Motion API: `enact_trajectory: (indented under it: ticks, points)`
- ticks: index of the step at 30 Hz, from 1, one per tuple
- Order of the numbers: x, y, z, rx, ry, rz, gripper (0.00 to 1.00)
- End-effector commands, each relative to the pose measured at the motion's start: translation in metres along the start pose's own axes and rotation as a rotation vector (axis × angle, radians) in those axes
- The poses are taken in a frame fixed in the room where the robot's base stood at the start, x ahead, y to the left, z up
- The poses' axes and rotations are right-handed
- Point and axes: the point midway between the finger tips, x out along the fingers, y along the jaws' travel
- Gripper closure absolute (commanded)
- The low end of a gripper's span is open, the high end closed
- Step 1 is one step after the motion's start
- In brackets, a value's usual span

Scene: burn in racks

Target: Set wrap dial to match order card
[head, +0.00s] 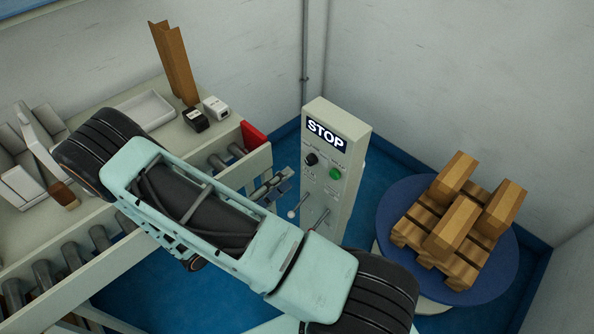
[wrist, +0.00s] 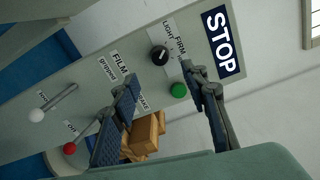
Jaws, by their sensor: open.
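The wrap dial (head: 311,159) is a small black knob on the pale control post (head: 350,130), below the STOP sign. In the wrist view the dial (wrist: 158,55) has a pale mark, with LIGHT and FIRM labels beside it; I cannot tell its exact setting. My gripper (head: 272,188) is to the left of the post's face. In the wrist view my gripper (wrist: 163,80) is open and empty, its fingers spread, with the dial beyond the fingertips and apart from them. I cannot make out an order card with readable text.
A green button (wrist: 178,90) sits near the dial. Levers with a white knob (wrist: 37,115) and a red knob (wrist: 70,148) stick out lower down. A blue turntable (head: 391,205) bears a pallet with wooden blocks (head: 455,232). A roller conveyor and bench stand left.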

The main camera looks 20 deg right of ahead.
Motion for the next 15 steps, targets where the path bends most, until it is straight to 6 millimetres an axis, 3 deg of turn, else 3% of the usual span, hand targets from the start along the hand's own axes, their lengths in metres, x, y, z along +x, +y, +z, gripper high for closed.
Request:
enact_trajectory:
  ticks: [6, 15]
  points:
    - [-0.028, 0.0, 0.0, -0.001, -0.001, 0.0, 0.59]
    - [-0.032, 0.0, 0.0, -0.001, 0.001, 0.0, 0.59]
